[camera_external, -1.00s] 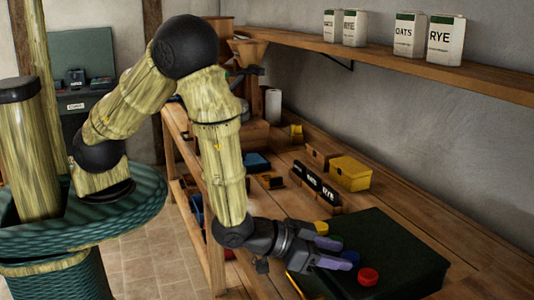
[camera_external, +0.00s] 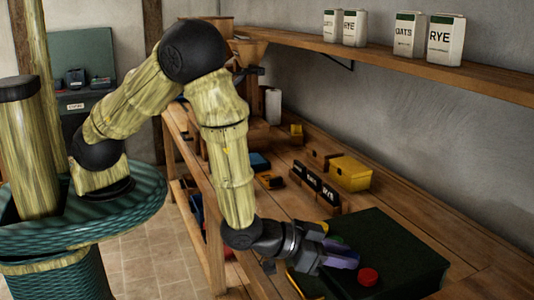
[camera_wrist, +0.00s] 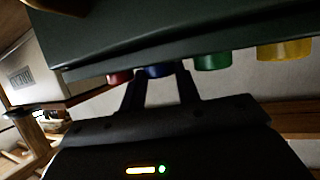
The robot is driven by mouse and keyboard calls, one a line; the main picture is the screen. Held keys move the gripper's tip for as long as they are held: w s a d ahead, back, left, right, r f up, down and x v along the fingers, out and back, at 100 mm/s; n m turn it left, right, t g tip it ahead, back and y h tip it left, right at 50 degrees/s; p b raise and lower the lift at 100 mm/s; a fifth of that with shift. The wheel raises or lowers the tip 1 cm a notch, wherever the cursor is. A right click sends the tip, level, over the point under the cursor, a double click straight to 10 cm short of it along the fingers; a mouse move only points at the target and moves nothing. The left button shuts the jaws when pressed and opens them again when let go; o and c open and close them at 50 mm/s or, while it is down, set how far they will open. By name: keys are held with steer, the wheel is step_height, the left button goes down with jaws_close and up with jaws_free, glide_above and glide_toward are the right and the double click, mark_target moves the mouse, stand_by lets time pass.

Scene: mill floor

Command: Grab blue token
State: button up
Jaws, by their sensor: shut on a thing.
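The blue token (camera_wrist: 158,71) stands on the dark green board (camera_external: 410,255) in a row with others, between the red token (camera_external: 368,276) and the green token (camera_wrist: 211,61). My gripper (camera_external: 345,255) is low at the board's near left part, its fingers brought together. In the wrist view, my gripper (camera_wrist: 160,84) has one finger on each side of the blue token and is shut on it. The token still appears to be at the board surface. In the outside view, the fingers hide the blue token.
A yellow token (camera_wrist: 284,49) stands at the row's other end. Left of the board are a black block with white lettering (camera_external: 318,187) and a yellow box (camera_external: 350,173). Canisters (camera_external: 445,38) stand on the wall shelf above. The board's right side is clear.

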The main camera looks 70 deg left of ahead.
steer(key=shift+r, duration=0.1)
step_height(320, 180, up, 10)
steer(key=b, duration=0.1)
stand_by(0.6)
